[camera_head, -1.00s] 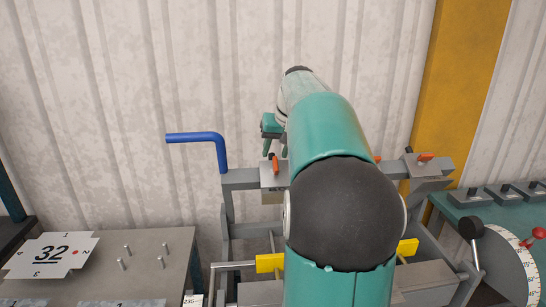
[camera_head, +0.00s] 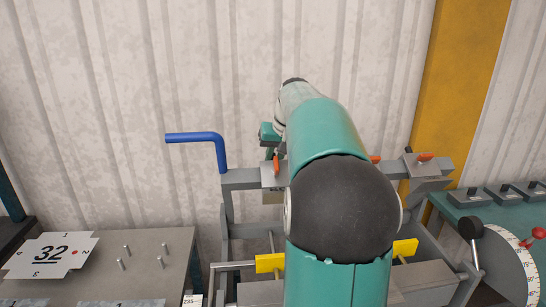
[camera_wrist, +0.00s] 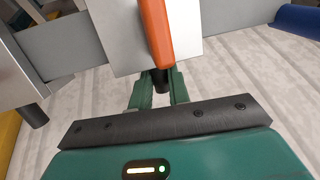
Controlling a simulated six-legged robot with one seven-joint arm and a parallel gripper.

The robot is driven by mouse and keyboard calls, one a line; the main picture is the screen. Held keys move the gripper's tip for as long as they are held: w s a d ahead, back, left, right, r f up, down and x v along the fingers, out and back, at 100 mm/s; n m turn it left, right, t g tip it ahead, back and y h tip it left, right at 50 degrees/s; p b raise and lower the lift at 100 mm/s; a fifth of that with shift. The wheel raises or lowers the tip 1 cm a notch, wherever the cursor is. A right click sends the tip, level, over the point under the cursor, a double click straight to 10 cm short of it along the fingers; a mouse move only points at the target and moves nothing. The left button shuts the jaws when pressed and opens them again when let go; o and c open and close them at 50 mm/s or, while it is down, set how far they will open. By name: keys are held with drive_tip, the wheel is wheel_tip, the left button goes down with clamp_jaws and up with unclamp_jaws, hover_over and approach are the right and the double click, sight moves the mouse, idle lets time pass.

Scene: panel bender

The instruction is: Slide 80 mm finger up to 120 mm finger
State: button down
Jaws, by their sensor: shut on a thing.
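A grey clamping finger (camera_head: 269,179) with an orange lever (camera_head: 276,163) sits on the grey beam at the left in the head view. Its plate (camera_wrist: 117,38) and lever (camera_wrist: 156,30) fill the upper middle of the wrist view. My gripper (camera_wrist: 160,88) is shut on the dark lower end of that lever; in the head view it (camera_head: 276,150) is partly hidden. Another finger (camera_head: 425,170) with an orange lever is at the beam's right end. An orange tip (camera_head: 375,159) of one more shows beside my arm, which hides the rest. I cannot read which is 80 mm or 120 mm.
A blue bent handle (camera_head: 205,138) rises at the beam's left end. Yellow blocks (camera_head: 269,263) sit lower on the frame. A table (camera_head: 150,265) with pegs and a "32" plate (camera_head: 50,255) is at left; a dial (camera_head: 505,265) is at right.

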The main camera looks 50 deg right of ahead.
drive_tip(key=s+d, duration=0.4)
drive_tip(key=shift+d, duration=0.35)
drive_tip(key=c, duration=1.3)
unclamp_jaws()
drive_tip(key=shift+s+r, duration=0.1)
drive_tip(key=v, duration=1.3)
drive_tip(key=shift+s+r, duration=0.2)
drive_tip(key=shift+r, duration=0.05)
